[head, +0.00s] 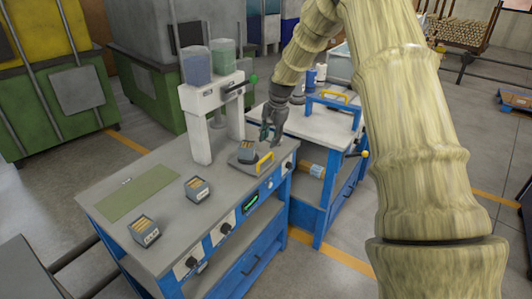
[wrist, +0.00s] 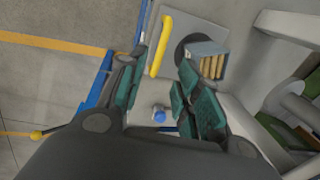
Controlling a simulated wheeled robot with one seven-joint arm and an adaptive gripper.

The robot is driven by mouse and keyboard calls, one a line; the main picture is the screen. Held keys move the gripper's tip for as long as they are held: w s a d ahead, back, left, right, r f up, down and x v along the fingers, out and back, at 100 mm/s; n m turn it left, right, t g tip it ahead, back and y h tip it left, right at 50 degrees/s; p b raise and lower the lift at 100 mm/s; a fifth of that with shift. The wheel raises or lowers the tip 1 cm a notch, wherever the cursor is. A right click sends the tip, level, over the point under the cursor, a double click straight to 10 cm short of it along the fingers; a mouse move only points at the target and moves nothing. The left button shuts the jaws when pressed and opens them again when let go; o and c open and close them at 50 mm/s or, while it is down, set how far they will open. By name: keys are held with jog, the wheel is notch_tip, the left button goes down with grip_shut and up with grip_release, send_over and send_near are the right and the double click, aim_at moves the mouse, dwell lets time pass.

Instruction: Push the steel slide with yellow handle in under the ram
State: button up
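The steel slide (head: 236,161) lies on the bench top at the foot of the white press, with its yellow handle (head: 265,163) toward the bench's front edge. In the wrist view the slide plate (wrist: 207,29) and yellow handle (wrist: 162,46) show at the top. A grey box of wooden pegs (head: 247,149) sits on the slide, over a dark disc seen in the wrist view. The ram's underside is hidden in the head view. My gripper (head: 268,134) is above the slide's right end, apart from it. Its teal fingers (wrist: 157,92) are open and empty, with the handle beyond them.
The white press (head: 200,138) carries two hoppers and a green-knobbed lever (head: 252,79). Two more peg boxes (head: 197,189) (head: 144,231) and a green mat (head: 137,192) lie to the left. A blue-framed cart (head: 335,108) stands close on the right.

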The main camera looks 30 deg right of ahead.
aim_at(266, 158)
jog(key=f, duration=0.3)
jog(key=w+f+p, duration=0.1)
jog(key=f, duration=0.1)
jog(key=f+p, duration=0.1)
jog(key=f, duration=0.2)
jog(key=shift+w+a+f, duration=0.3)
jog(key=shift+w+f, duration=0.05)
grip_shut()
